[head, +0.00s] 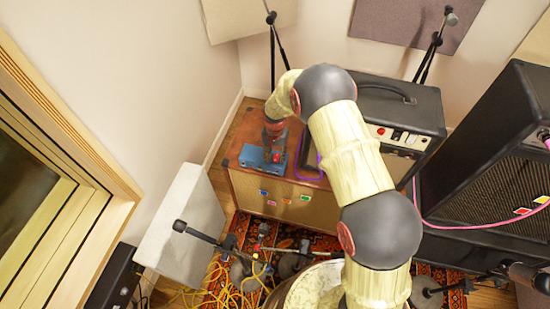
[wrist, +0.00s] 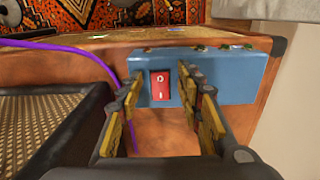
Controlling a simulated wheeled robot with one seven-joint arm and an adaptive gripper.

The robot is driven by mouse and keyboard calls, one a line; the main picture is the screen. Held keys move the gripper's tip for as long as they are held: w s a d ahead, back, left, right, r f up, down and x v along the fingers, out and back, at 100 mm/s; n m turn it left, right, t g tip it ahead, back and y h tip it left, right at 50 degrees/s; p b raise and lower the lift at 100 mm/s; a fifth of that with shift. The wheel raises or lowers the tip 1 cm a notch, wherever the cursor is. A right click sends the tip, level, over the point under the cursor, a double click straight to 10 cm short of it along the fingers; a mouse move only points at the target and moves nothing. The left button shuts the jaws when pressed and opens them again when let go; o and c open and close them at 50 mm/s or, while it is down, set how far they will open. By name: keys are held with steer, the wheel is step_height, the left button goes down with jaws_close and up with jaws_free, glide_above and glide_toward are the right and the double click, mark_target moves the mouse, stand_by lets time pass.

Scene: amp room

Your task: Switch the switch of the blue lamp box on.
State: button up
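The blue lamp box (head: 264,158) sits on top of the brown cabinet, and it also shows in the wrist view (wrist: 220,84). Its red rocker switch (wrist: 160,85) faces the wrist camera. My gripper (head: 275,150) is over the box in the head view and hides part of it. In the wrist view my gripper (wrist: 158,95) has its two fingers apart, one on each side of the red switch, with nothing between them but the view of the switch. I cannot tell whether the fingertips touch the box.
The brown cabinet (head: 290,203) has coloured tags on its front. A purple cable (wrist: 75,48) runs left of the box. A black amplifier (head: 405,108) stands to the right, and a pale panel (head: 185,225) stands to the left. A patterned rug and yellow cables lie in front.

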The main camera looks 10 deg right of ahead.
steer(key=shift+c, duration=1.4)
jaws_close()
